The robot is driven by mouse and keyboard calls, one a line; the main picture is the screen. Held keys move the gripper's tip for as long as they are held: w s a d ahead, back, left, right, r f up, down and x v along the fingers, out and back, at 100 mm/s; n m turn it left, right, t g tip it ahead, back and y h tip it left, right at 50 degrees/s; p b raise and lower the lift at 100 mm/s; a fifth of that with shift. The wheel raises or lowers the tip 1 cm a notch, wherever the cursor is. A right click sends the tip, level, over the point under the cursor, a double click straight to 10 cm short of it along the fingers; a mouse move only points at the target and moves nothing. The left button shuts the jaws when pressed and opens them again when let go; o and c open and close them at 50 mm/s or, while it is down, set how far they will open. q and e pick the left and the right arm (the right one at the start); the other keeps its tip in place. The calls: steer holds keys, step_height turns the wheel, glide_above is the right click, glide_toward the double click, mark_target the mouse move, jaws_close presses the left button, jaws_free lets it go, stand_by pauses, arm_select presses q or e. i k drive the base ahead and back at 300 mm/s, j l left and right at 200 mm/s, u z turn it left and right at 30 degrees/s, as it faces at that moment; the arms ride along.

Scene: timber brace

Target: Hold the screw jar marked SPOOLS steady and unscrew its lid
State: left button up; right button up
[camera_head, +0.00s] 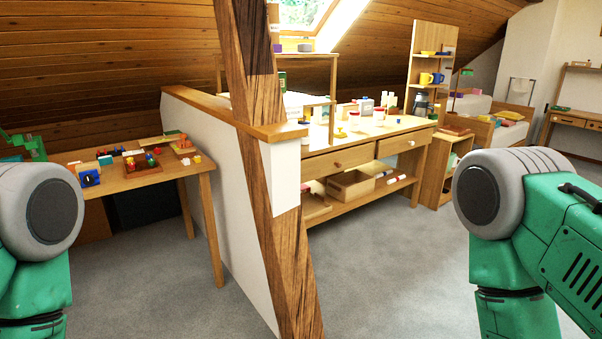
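Several small jars stand on the wooden workbench (400,129) beyond the slanted timber brace. One pale jar with a red lid (354,121) is near the bench's middle, and another red-topped jar (379,115) is to its right. They are too small for me to read any label, so I cannot tell which is marked SPOOLS. Both of my arms show at the picture's sides, far from the bench. Neither of my grippers is in view.
The timber brace (265,150) and a low white wall with a wooden cap (222,107) stand between me and the bench's left part. A side table (150,178) with coloured blocks is at left. Grey floor (400,260) is clear before the bench.

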mark_target(378, 115)
steer(key=i+l+u, duration=0.15)
steer(key=i+l, duration=0.15)
steer(key=l, duration=0.55)
steer(key=i+l+u, duration=0.15)
steer(key=l, duration=0.75)
steer(key=i+l+u, duration=0.15)
steer(key=i+l, duration=0.2)
steer(key=l, duration=0.55)
steer(key=i+l+u, duration=0.15)
steer(key=l, duration=0.8)
steer(key=i+l+u, duration=0.15)
steer(key=l, duration=0.8)
steer(key=l+u, duration=0.15)
steer(key=l, duration=0.8)
steer(key=l+u, duration=0.15)
steer(key=l, duration=1.65)
steer(key=i, duration=0.05)
